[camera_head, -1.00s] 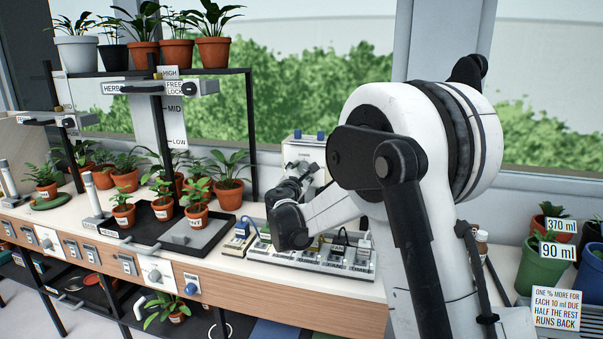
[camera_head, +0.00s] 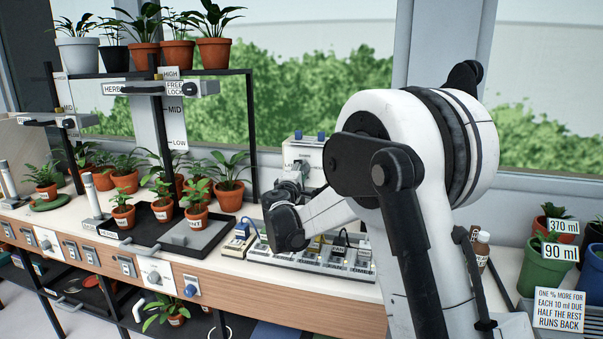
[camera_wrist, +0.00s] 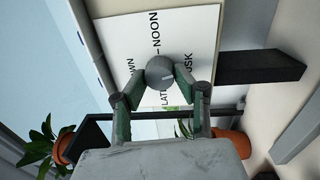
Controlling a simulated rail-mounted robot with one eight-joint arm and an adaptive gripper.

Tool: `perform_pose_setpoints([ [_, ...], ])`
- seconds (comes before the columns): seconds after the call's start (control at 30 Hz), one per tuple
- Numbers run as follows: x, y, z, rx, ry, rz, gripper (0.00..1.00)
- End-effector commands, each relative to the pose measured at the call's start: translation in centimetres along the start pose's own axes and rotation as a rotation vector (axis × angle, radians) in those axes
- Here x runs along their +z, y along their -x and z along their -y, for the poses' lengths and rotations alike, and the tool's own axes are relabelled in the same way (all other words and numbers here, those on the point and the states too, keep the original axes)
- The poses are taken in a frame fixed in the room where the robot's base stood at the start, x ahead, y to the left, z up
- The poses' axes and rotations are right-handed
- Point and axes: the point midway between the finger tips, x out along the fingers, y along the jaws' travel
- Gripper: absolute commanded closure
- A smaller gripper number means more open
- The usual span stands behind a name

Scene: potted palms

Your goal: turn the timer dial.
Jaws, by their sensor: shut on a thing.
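The timer is a white box (camera_head: 313,155) standing at the back of the bench, behind the power strip. In the wrist view its white face (camera_wrist: 120,45) carries a round grey dial (camera_wrist: 160,70) with a small pale mark. The words NOON, part of DUSK, part of LATE and a word ending in WN are printed around it. My gripper (camera_wrist: 160,82) has its two fingers shut on the dial, one on each side. In the head view my gripper (camera_head: 298,172) is in front of the box and hides the dial.
A grey power strip (camera_head: 345,268) with labelled switches and plugs lies below my arm. A potted plant (camera_head: 229,195) and a black shelf post (camera_head: 252,130) stand left of the timer. Bottles (camera_head: 481,250) and green pots (camera_head: 543,262) stand to the right.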

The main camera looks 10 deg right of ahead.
Motion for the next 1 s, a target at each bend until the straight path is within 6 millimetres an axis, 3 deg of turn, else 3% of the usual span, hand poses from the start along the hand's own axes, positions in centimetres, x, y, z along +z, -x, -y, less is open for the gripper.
perform_pose_setpoints([
  [0.4,-0.02,0.05,0.03,0.002,-0.213,0.011,0.97],
  [1.0,-0.02,0.05,0.03,0.002,-0.25,0.013,0.97],
])
